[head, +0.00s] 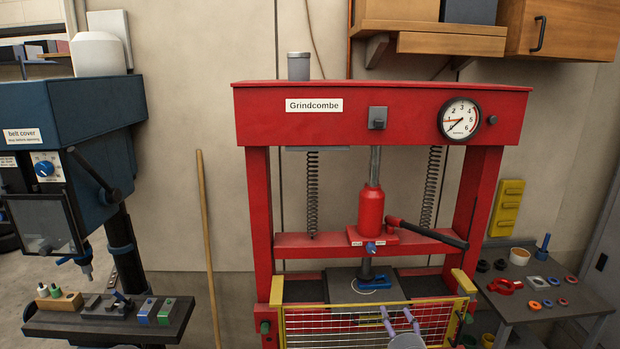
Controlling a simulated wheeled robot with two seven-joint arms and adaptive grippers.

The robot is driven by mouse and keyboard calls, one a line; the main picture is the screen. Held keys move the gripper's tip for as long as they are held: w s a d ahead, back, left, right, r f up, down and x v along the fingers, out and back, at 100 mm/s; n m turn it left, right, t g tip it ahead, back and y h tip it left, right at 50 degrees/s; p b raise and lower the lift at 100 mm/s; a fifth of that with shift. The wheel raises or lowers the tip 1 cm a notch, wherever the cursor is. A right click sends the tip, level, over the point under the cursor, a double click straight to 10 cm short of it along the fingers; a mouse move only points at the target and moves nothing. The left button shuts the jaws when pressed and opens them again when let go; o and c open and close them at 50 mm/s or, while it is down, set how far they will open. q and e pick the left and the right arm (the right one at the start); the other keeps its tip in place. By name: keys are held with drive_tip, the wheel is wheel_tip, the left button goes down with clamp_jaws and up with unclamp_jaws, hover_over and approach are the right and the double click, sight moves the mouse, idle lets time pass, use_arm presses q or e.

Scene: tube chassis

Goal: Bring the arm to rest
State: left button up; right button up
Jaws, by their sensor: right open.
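My right gripper (396,313) shows at the bottom, right of centre, with its two pale fingers apart and pointing up the picture. Nothing shows between the fingers. It is in front of the yellow-framed mesh guard (335,322) of the red press (380,112); I cannot tell whether it touches the mesh. Only the fingers and a pale round part of that arm show; the rest is below the picture. My left gripper is not in view.
The press carries a red jack (371,210) and a pump lever (432,233) sticking out right. A blue drill press (95,110) stands left, with a small worktable (110,325). A grey side table (575,300) with loose parts stands right. A wooden pole (206,240) leans on the wall.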

drive_tip(key=s+a+f+m+g+y, duration=0.1)
drive_tip(key=s+a+f+m+g, duration=0.15)
drive_tip(key=f, duration=0.65)
drive_tip(key=s+a+f+m+g, duration=0.1)
drive_tip(key=s+f+m+g, duration=0.25)
drive_tip(key=f, duration=0.55)
drive_tip(key=s+a+f+m+g+y, duration=0.1)
drive_tip(key=s+a+f+m+g, duration=0.15)
drive_tip(key=f, duration=0.55)
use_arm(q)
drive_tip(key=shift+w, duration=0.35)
use_arm(e)
drive_tip(key=s+a+f+m+g, duration=0.2)
drive_tip(key=s+f+m+g, duration=0.2)
drive_tip(key=s+f, duration=0.3)
drive_tip(key=s+a+f+m+g+y, duration=0.1)
drive_tip(key=s+a+f+m+g, duration=0.2)
drive_tip(key=s, duration=1.1)
wheel_tip(320, 180, down, 5)
drive_tip(key=m+g, duration=0.1)
drive_tip(key=m, duration=0.2)
drive_tip(key=shift+s, duration=0.2)
drive_tip(key=shift+g, duration=0.25)
drive_tip(key=shift+c, duration=1.4)
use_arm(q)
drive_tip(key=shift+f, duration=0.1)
use_arm(e)
drive_tip(key=shift+w, duration=0.1)
